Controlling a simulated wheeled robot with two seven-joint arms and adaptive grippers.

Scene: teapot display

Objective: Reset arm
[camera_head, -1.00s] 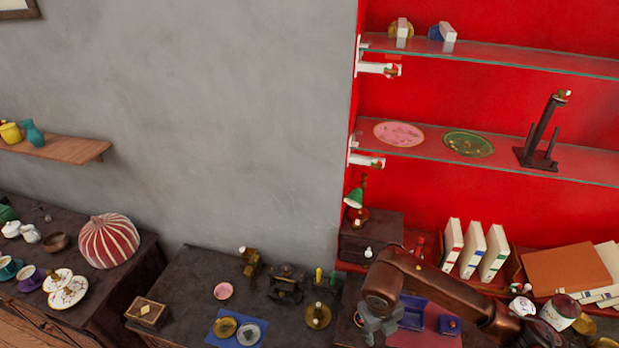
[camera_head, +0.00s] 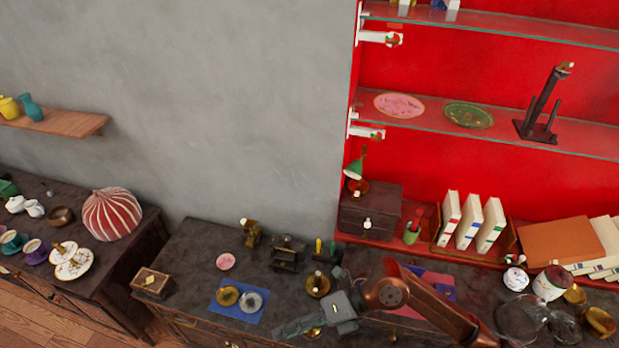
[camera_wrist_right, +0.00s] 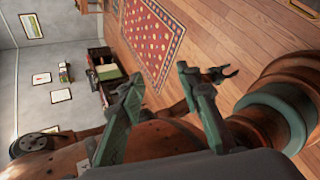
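My right arm comes in from the lower right in the head view. Its right gripper (camera_head: 308,312) is over the front part of the middle dark cabinet and points left. In the right wrist view its two grey-green fingers (camera_wrist_right: 155,85) stand well apart with nothing between them, so it is open and empty. The wrist view looks across the room towards the wood floor.
The cabinet top holds a blue mat (camera_head: 237,315) with two small dishes, a wooden box (camera_head: 151,282) and a pink saucer (camera_head: 226,262). Books (camera_head: 467,221), a small drawer chest (camera_head: 369,214) and glass vessels (camera_head: 519,318) are on the right. A patterned rug (camera_wrist_right: 154,38) lies on open floor.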

